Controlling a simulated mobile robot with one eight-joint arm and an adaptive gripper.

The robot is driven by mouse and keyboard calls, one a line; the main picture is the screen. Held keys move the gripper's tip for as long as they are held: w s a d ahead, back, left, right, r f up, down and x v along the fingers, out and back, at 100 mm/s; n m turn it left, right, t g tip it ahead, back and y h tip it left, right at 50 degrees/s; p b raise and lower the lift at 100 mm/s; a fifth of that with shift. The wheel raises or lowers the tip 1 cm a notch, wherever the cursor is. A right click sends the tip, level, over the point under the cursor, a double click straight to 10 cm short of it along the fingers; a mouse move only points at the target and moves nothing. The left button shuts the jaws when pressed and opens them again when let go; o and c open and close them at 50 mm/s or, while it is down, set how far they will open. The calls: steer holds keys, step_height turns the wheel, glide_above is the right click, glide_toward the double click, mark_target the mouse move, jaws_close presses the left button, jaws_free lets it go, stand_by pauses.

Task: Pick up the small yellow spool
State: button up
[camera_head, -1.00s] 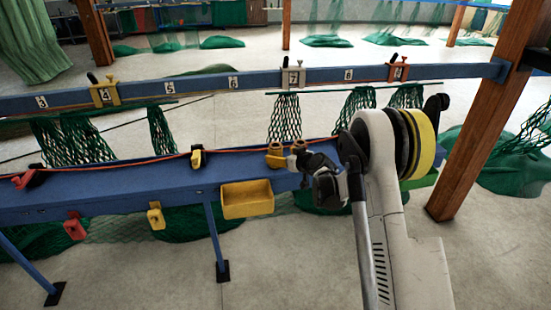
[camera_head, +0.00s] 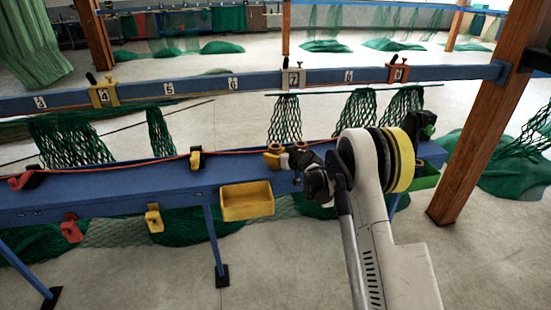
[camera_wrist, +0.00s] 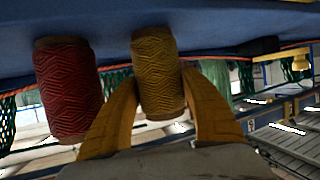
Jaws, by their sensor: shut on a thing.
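The small yellow spool (camera_wrist: 158,70) shows in the middle of the wrist view, wound with ochre-yellow yarn. My gripper (camera_wrist: 160,85) has one yellow finger on each side of it and is shut on it. A red spool (camera_wrist: 68,90) stands beside it, to the left in the wrist view and outside the fingers. In the head view my gripper (camera_head: 281,161) is over the blue bench (camera_head: 120,182), near its front right part. My arm and fingers partly hide the spools there. I cannot tell whether the yellow spool touches the bench.
A yellow bin (camera_head: 246,202) hangs on the bench front, and a green bin (camera_head: 426,176) is at the right. A yellow clamp (camera_head: 196,160) holds an orange line along the bench. A numbered blue rail (camera_head: 200,86) with hanging nets runs behind. A wooden post (camera_head: 480,125) stands right.

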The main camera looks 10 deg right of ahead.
step_height(320, 180, up, 10)
steer(key=p, duration=0.3)
stand_by(0.3)
steer(key=shift+r+p, duration=1.5)
steer(key=shift+r, duration=1)
steer(key=shift+s, duration=0.1)
